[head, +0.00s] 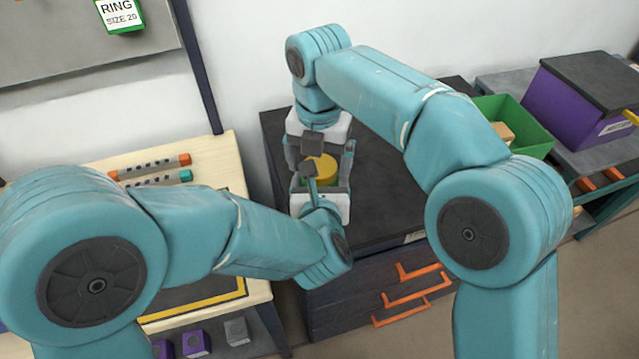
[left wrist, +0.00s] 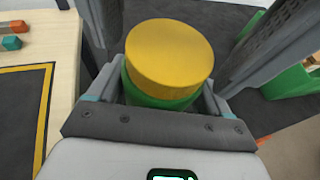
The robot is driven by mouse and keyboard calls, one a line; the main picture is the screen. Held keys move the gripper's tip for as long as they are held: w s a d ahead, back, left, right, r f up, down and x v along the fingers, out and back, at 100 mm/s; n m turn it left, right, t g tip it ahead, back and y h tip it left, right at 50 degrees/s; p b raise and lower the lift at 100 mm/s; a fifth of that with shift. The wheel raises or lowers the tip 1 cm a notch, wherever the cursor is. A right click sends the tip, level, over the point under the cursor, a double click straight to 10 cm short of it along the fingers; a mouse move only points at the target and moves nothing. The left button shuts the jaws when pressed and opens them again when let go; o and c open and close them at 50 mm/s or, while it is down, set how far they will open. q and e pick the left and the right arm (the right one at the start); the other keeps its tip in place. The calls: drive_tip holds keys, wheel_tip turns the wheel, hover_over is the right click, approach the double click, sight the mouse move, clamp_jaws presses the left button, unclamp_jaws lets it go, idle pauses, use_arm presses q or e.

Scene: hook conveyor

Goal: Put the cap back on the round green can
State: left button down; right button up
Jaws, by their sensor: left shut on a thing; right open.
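The round green can (left wrist: 150,97) stands between the fingers of my left gripper (head: 321,183) in the left wrist view, and the gripper is shut on it. A yellow cap (left wrist: 170,52) sits on top of the can. In the head view the cap (head: 324,166) shows between the two grippers, with only a little green below it. I cannot tell whether the cap is fully seated. My right gripper (head: 321,157) is open, facing my left gripper, with its fingers close beside the cap. The wrists hide much of the can.
The can is over a dark-topped cabinet (head: 385,205) with orange drawer handles. A green bin (head: 532,138) and a purple box (head: 575,105) stand at the right. A wooden table (head: 215,150) with orange-ended and teal-ended rods is at the left. The cabinet top right of the grippers is clear.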

use_arm(q)
drive_tip(key=shift+r, duration=0.2)
use_arm(e)
drive_tip(key=shift+d+f+n, duration=0.1)
drive_tip(key=shift+n, duration=0.8)
use_arm(q)
drive_tip(key=shift+f, duration=0.15)
use_arm(e)
drive_tip(key=shift+n, duration=0.3)
wheel_tip(320, 180, up, 7)
drive_tip(key=shift+r, duration=0.8)
